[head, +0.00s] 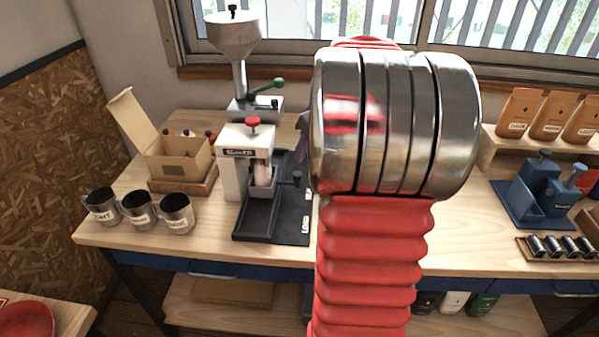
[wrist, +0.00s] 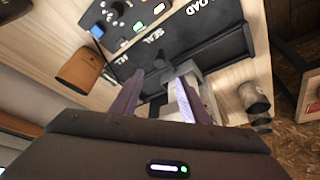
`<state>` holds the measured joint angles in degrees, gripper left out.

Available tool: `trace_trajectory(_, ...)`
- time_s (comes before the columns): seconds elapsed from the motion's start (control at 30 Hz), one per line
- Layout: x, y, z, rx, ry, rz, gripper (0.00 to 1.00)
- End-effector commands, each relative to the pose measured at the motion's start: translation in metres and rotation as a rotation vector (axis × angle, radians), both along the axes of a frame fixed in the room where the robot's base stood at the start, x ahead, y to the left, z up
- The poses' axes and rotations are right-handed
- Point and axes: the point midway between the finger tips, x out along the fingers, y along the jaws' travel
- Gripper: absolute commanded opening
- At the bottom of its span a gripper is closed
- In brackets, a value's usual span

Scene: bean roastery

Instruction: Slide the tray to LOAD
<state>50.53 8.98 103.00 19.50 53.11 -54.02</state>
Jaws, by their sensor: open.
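The grey tray (head: 264,193) looks to sit on the black slide track (head: 258,222) under the white sealer (head: 232,178), with a pale item on it. A dark knob (head: 297,178) stands to its right. The printed LOAD mark is at the track's front end, nearer me than the tray. In the wrist view the LOAD and SEAL lettering lies along the black strip (wrist: 222,55). My gripper (wrist: 160,78) is open, its two purple fingers pointing at a dark grey handle-like part (wrist: 160,77) by the fingertips. I cannot tell if they touch it. My arm hides most of the gripper in the head view.
Three metal cups (head: 138,210) and an open cardboard box (head: 178,158) stand left of the sealer. A hopper grinder (head: 232,40) is behind it. Brown bags (head: 518,113) and a blue device (head: 540,185) are at the right. The bench front edge is near.

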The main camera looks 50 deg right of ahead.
Motion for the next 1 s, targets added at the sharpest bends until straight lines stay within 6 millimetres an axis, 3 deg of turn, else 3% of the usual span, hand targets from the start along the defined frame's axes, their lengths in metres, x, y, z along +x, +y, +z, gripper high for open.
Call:
trace_trajectory(0.6,0.035,-0.003,-0.088,0.002,0.002,0.0,0.41)
trace_trajectory(0.8,0.042,-0.005,-0.105,0.002,0.001,-0.001,0.41)
trace_trajectory(1.0,0.043,-0.005,-0.108,0.001,0.0,-0.002,0.41)
